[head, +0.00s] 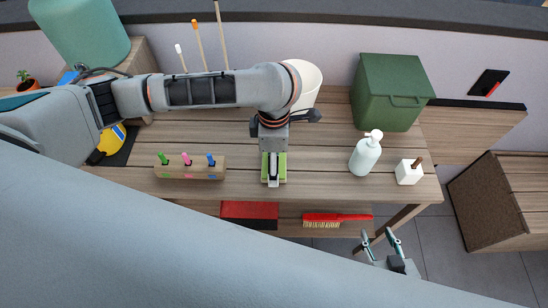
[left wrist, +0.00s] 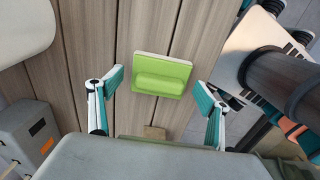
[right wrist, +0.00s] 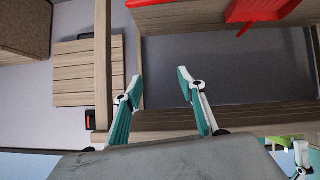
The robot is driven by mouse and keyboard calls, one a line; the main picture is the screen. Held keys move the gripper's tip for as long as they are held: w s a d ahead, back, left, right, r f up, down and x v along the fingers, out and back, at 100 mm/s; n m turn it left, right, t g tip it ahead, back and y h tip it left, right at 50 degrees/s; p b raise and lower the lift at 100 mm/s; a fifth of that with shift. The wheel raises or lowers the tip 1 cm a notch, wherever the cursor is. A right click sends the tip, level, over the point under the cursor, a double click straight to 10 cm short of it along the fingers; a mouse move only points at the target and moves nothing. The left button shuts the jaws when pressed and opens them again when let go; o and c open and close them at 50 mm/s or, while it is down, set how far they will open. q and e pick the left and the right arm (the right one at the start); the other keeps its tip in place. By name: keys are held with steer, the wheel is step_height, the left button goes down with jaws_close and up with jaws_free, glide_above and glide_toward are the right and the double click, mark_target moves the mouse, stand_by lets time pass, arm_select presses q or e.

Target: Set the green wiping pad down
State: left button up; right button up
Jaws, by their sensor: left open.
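The green wiping pad (left wrist: 160,78) lies on the wooden table (left wrist: 85,50), with its raised grip facing up, in the left wrist view. In the head view the pad (head: 282,170) shows near the table's front edge, partly hidden by my left gripper (head: 273,178), which points down over it. In the left wrist view the fingers of my left gripper (left wrist: 157,90) stand wide apart with a gap to the pad on both sides. My right gripper (head: 381,241) is open and empty beyond the front edge. It also shows open in the right wrist view (right wrist: 155,82).
A wooden block with coloured markers (head: 190,173) is left of the pad. A soap bottle (head: 366,153), a white holder (head: 409,172), a green bin (head: 388,95) and a white container (head: 305,85) are to the right and back. A red brush (head: 336,219) is below the front edge.

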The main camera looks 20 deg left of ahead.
arm_select(q)
steer(key=shift+r, duration=0.15)
steer(key=shift+w+r, duration=0.1)
steer(key=shift+r, duration=0.25)
step_height(320, 180, up, 7)
steer(key=shift+f+p, duration=0.2)
steer(key=shift+p, duration=0.4)
step_height(320, 180, up, 5)
steer(key=shift+f, duration=0.1)
arm_select(e)
steer(key=shift+s+d+r+h, duration=0.2)
steer(key=shift+d+h, duration=0.1)
steer(key=shift+d, duration=0.3)
arm_select(q)
steer(key=shift+s, duration=0.2)
arm_select(e)
steer(key=shift+s+a, duration=0.1)
